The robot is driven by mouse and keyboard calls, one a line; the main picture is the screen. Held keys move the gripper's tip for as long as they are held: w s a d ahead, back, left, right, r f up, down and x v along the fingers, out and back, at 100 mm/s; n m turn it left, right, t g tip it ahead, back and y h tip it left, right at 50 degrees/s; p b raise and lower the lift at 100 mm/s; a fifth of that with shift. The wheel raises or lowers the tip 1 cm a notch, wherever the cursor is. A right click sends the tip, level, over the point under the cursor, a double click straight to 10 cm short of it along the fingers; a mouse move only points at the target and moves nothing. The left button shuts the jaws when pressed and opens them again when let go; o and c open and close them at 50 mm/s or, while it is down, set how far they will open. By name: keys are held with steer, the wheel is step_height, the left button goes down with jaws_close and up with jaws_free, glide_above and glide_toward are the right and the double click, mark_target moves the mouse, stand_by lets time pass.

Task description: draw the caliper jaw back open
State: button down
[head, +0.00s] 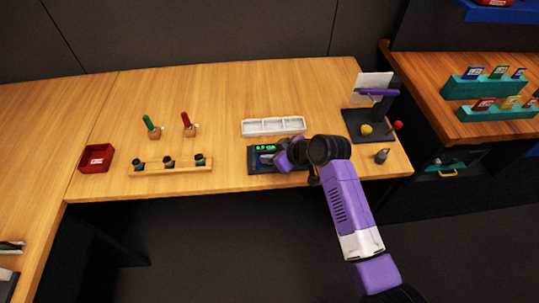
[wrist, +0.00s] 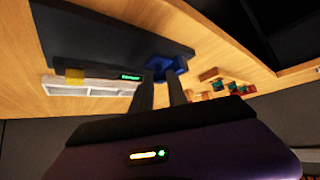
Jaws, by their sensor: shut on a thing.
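The caliper fixture is a dark base plate (head: 262,168) at the front edge of the wooden table, with a small lit green display (head: 264,148). In the wrist view its dark plate (wrist: 110,32) and green display (wrist: 131,77) show close up. My gripper (head: 279,158) reaches in over the fixture from the right and covers part of it. In the wrist view my fingers (wrist: 161,84) are shut on a blue piece, the caliper jaw (wrist: 166,64). The grip itself and the jaw's opening are partly hidden by the fingers. A yellow block (wrist: 75,76) sits at the fixture's other end.
A white sectioned tray (head: 273,127) lies just behind the fixture. A wooden rack with dark knobs (head: 170,167), two levers and a red bin (head: 97,158) are to the left. A black stand (head: 368,124) and a grey knob (head: 382,156) are right.

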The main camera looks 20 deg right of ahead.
stand_by(0.4)
steer(key=shift+s+d, duration=0.25)
steer(key=shift+d, duration=0.55)
steer(key=shift+s+d, duration=0.25)
steer(key=shift+d, duration=0.5)
steer(key=shift+s+d, duration=0.25)
steer(key=shift+d, duration=0.55)
steer(key=c, duration=1.6)
jaws_free()
steer(key=shift+d, duration=0.1)
steer(key=shift+b+v, duration=0.4)
steer(key=shift+v, duration=3.5)
